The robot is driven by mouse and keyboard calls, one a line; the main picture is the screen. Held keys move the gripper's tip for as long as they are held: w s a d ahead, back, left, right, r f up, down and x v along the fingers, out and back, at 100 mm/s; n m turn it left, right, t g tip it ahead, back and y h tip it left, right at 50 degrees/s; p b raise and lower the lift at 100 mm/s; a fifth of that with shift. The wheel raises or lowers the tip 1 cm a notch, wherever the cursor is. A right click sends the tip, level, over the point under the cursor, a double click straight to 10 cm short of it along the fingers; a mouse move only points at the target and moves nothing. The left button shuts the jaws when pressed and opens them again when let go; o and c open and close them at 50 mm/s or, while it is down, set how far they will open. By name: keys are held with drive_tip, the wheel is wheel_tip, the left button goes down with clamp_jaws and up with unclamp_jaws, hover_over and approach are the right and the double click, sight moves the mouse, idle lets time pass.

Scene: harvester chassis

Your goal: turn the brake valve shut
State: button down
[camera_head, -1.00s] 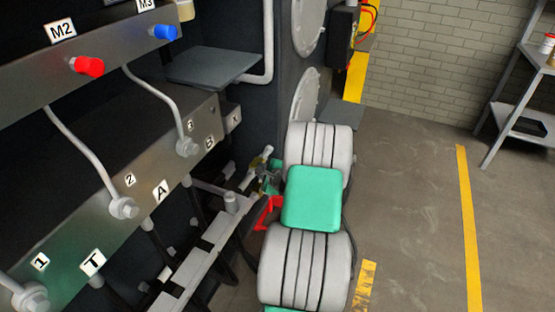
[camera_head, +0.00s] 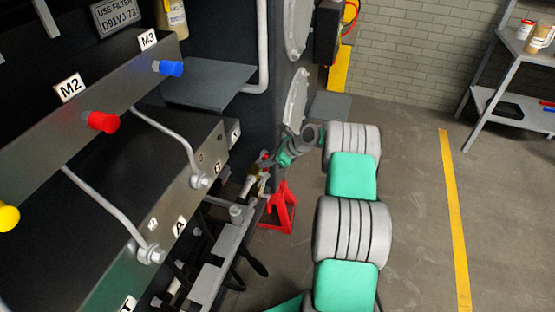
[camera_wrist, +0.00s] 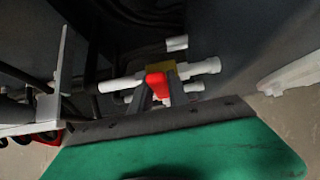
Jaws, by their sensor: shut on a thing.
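The brake valve's red handle (camera_wrist: 157,82) sits on a brass-coloured body (camera_wrist: 171,68) between pale pipe ends in the wrist view. My gripper (camera_wrist: 160,93) has a dark finger on each side of the red handle and is shut on it. The fingers hide part of the handle and pipe. In the head view, my gripper (camera_head: 264,160) is at the lower side of the dark chassis, beyond the manifold. The valve is small and mostly hidden there, so I cannot read its angle.
A red jack stand (camera_head: 280,208) stands on the floor close below my gripper. The manifold block (camera_head: 205,150) with pipes is at left. A grey shelf (camera_head: 205,85) juts out above. Floor at right is open up to a metal rack (camera_head: 485,105).

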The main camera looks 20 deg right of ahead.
drive_tip(key=shift+w+d, duration=0.1)
drive_tip(key=shift+w, duration=0.1)
idle(0.5)
drive_tip(key=c, duration=1.3)
unclamp_jaws()
drive_tip(key=shift+o, duration=0.2)
drive_tip(key=shift+d, duration=0.1)
drive_tip(key=v, duration=0.7)
drive_tip(key=shift+d+r, duration=0.25)
drive_tip(key=shift+d, duration=0.05)
drive_tip(key=shift+s, duration=0.1)
